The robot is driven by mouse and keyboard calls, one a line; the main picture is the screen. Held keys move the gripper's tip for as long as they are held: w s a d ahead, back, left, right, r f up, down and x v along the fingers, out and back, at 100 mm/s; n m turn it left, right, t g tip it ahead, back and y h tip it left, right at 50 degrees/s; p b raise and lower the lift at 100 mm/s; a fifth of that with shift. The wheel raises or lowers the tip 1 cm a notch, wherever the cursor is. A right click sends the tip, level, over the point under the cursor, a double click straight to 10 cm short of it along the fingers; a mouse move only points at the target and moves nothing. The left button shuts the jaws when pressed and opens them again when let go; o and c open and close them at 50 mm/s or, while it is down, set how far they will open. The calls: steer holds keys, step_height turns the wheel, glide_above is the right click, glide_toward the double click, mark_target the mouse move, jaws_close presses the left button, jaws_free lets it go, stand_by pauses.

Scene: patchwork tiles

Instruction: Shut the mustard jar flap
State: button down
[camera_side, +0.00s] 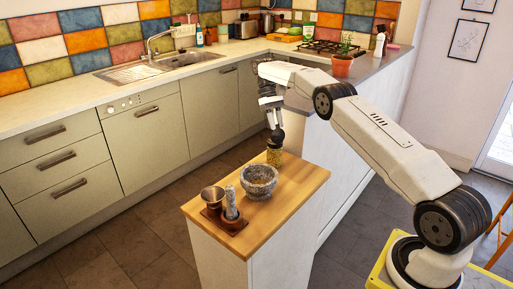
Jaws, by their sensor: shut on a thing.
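The mustard jar (274,158) stands upright near the far corner of the wooden-topped block, with yellowish contents and a dark top. My gripper (274,128) reaches down from above and is shut on the jar at its dark top. The flap is too small and too covered by my gripper to make out, so I cannot tell its angle.
A grey stone mortar (259,182) stands close in front of the jar. A copper-coloured cup (212,197) and a small holder with a grey pestle (231,205) are at the near left of the wooden top (285,205). The right part of the top is clear.

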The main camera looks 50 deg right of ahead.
steer(key=c, duration=0.5)
jaws_free()
steer(key=shift+s+a+r+t+h, duration=0.1)
steer(key=shift+s+a+t+h, duration=0.1)
steer(key=shift+s+t, duration=0.25)
steer(key=shift+s+a+r+t+h, duration=0.1)
steer(key=shift+s+t+h, duration=0.15)
steer(key=shift+t, duration=0.4)
steer(key=shift+s, duration=0.1)
